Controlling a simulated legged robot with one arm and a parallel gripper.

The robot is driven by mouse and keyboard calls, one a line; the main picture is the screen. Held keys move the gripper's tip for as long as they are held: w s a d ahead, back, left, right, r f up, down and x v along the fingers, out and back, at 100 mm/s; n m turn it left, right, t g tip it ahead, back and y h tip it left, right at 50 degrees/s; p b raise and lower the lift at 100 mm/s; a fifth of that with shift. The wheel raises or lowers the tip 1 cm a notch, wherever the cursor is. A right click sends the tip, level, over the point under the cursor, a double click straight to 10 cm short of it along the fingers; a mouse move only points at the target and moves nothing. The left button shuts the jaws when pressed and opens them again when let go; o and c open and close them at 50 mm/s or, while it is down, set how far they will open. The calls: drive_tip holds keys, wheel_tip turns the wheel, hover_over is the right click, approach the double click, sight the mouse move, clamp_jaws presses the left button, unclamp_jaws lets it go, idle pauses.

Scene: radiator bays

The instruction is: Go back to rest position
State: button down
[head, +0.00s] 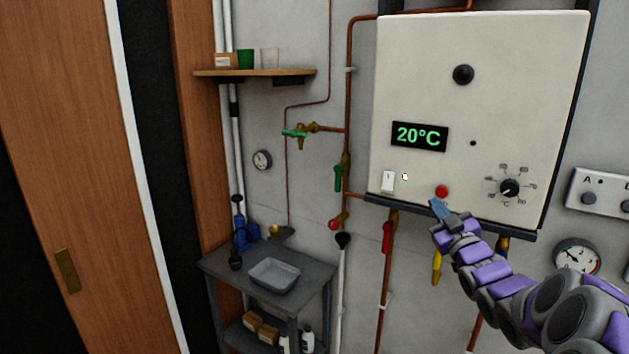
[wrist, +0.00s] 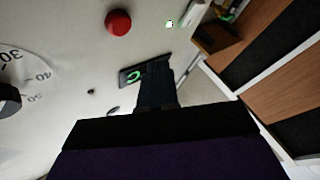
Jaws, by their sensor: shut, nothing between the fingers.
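My gripper (head: 437,207) is shut and empty. In the head view it is just below and left of the red button (head: 442,191) on the cream boiler panel (head: 430,60). I cannot tell whether it touches the panel. In the wrist view the shut fingers (wrist: 157,88) point at the panel and cover part of its display. The red button also shows in the wrist view (wrist: 118,22), apart from the fingers. The display (head: 419,136) reads 20°C in green. A white switch (head: 388,181) has a small lit green mark (head: 405,177) beside it.
Copper pipes with valves run below the panel, including a red handle (head: 387,238) and a yellow handle (head: 436,268). A dial knob (head: 509,187) is on the panel's right. A gauge (head: 577,257) is at right. A grey table (head: 318,275) with a tray and a wooden shelf (head: 255,73) stand left.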

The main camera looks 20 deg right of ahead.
drive_tip(key=w+a+f+m+g, duration=0.2)
drive_tip(key=a+f+g, duration=0.25)
drive_tip(key=a, duration=0.25)
drive_tip(key=s+a+f+m+g+b, duration=0.1)
drive_tip(key=s+a+f+g, duration=0.65)
drive_tip(key=a+f, duration=0.3)
drive_tip(key=s+a+f+g, duration=0.2)
drive_tip(key=s+a, duration=0.4)
drive_tip(key=s, duration=0.5)
drive_tip(key=s+a+f+g+y+b, duration=0.1)
drive_tip(key=s+a+f+g, duration=0.2)
drive_tip(key=s, duration=0.9)
drive_tip(key=s+a+f+m+g+y, duration=0.1)
drive_tip(key=s+a+f+g, duration=0.2)
drive_tip(key=s+a+g, duration=0.3)
drive_tip(key=s+a, duration=0.3)
drive_tip(key=s, duration=0.2)
drive_tip(key=shift+s, duration=0.4)
drive_tip(key=shift+d, duration=0.1)
